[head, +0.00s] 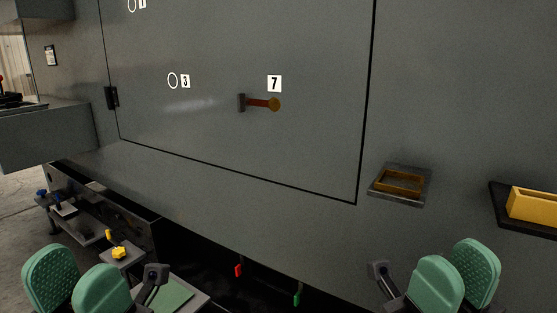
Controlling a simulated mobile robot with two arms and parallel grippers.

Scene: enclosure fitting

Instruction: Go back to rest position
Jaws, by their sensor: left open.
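My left gripper (76,283) is at the bottom left, its two green pads apart with nothing seen between them. My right gripper (457,278) is at the bottom right, its two green pads also apart and empty. Both are in front of the grey enclosure and touch nothing that I can see. The lower parts of both are cut off by the picture's edge.
A small shelf (415,200) and a dark shelf with a yellow bin (535,204) stick out right. Low left, a bench holds a yellow knob (119,252).

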